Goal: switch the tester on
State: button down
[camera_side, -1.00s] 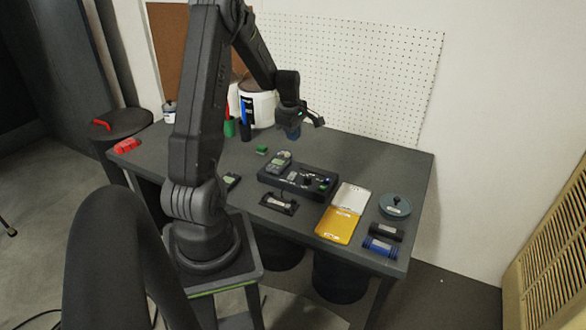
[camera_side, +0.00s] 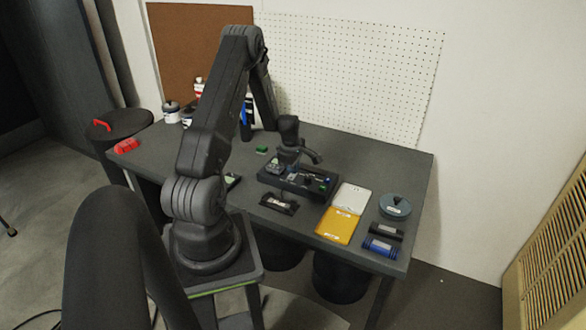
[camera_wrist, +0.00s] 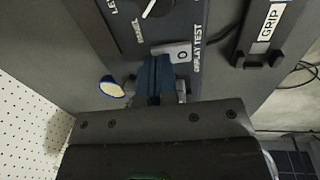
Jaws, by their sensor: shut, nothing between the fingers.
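The tester (camera_side: 318,190) is a long black box on the table. In the wrist view its dark panel (camera_wrist: 125,30) carries a knob with a white pointer and the printed words DISPLAY TEST. A light grey switch (camera_wrist: 181,51) marked O sits beside those words, partly covered by my fingertips. My gripper (camera_wrist: 155,62) is shut and empty, its blue fingers close together right at the switch. I cannot tell whether they touch it. In the side view my gripper (camera_side: 290,163) is low over the left part of the tester, its fingertips hard to make out.
A dark holder labelled GRIP (camera_wrist: 265,35) lies beside the panel. A blue-rimmed cream button (camera_wrist: 111,87) is left of my fingers. White (camera_side: 351,197) and yellow (camera_side: 338,226) trays stand right of the tester. A small green block (camera_side: 262,149) lies behind it.

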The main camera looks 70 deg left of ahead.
jog(key=shift+f, duration=0.25)
jog(key=shift+w+a, duration=0.1)
